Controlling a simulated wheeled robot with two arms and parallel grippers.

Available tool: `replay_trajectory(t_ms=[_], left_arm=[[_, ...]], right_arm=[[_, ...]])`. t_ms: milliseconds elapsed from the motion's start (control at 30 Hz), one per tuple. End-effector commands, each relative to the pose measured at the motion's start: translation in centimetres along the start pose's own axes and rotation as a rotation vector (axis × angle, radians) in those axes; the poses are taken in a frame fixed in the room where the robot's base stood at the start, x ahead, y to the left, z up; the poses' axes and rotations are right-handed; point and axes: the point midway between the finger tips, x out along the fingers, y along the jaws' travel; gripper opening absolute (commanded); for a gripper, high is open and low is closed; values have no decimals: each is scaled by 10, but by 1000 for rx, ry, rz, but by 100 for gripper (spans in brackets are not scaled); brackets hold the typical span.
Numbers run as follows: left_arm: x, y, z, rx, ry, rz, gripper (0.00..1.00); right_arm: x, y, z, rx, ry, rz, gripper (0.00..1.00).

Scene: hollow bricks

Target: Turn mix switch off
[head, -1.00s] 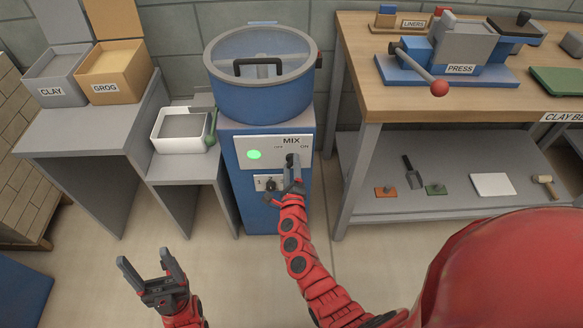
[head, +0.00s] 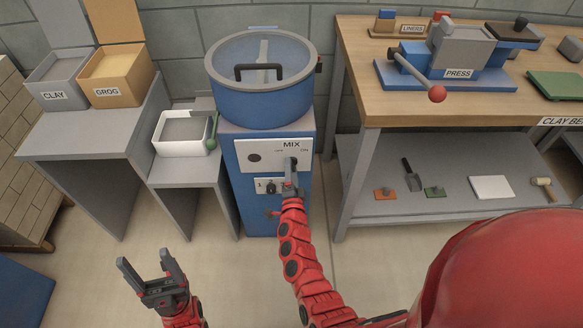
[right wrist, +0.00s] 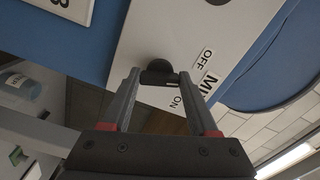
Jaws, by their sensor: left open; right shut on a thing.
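The mix switch is a dark knob (head: 290,162) on the white MIX panel (head: 262,150), on the front of the blue mixer (head: 262,90). OFF and ON labels sit above it. My right gripper (head: 290,180) is at the switch from below, shut on it; the fingers hide part of the knob. In the right wrist view the knob (right wrist: 158,67) sits between the fingertips (right wrist: 157,77). The round lamp (head: 254,158) left of the switch is dark. My left gripper (head: 145,260) is open and empty, low over the floor at left.
A second small panel (head: 270,187) with another dark knob lies just below the switch. A grey stand with a white tray (head: 180,148) is at left. The clay bench (head: 400,109) with the press (head: 455,60) is at right.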

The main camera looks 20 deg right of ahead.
Motion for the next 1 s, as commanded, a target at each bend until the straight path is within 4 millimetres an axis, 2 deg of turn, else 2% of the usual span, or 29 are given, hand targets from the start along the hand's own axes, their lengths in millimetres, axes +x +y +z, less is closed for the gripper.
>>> replay_trajectory(t_ms=[400, 1000], left_arm=[[16, -1, -3, 0, 0, 0, 71], [18, -1, -3, 0, 0, 0, 71]], right_arm=[[0, -1, 0, -232, 0, 0, 4], [0, 1, 0, -286, -1, 0, 4]])
